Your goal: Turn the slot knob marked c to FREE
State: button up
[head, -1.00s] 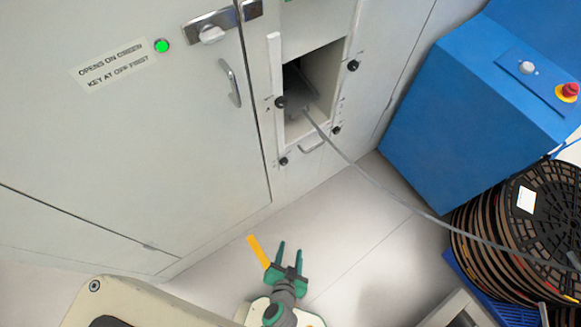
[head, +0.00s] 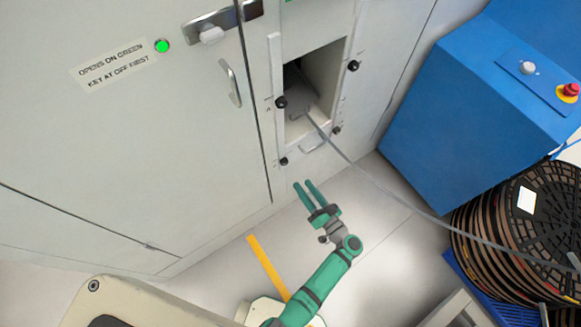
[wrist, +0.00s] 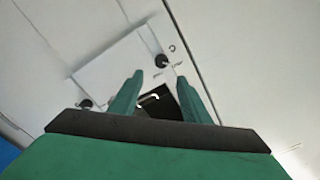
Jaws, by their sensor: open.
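The slot knob marked c is a small black knob (head: 284,161) at the lower left of the slot panel in the head view. In the wrist view a black knob (wrist: 161,61) has a c-like mark beside it and smaller print that is too blurred to read. I cannot tell which setting it points to. My gripper (head: 303,183) is open and empty, below and to the right of this knob in the head view. In the wrist view the fingertips of my gripper (wrist: 160,78) lie on either side of a line just below the knob, apart from it.
Other black knobs sit at the upper left (head: 281,102), upper right (head: 353,66) and lower right (head: 337,130) of the open slot. A grey strip (head: 375,181) runs from the slot to the reels (head: 500,235). A blue cabinet (head: 470,110) stands right.

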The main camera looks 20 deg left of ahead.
aim_at(285, 164)
jog(key=x, duration=1)
jog(key=shift+a, duration=0.35)
jog(key=shift+c, duration=0.3)
jog(key=c, duration=1)
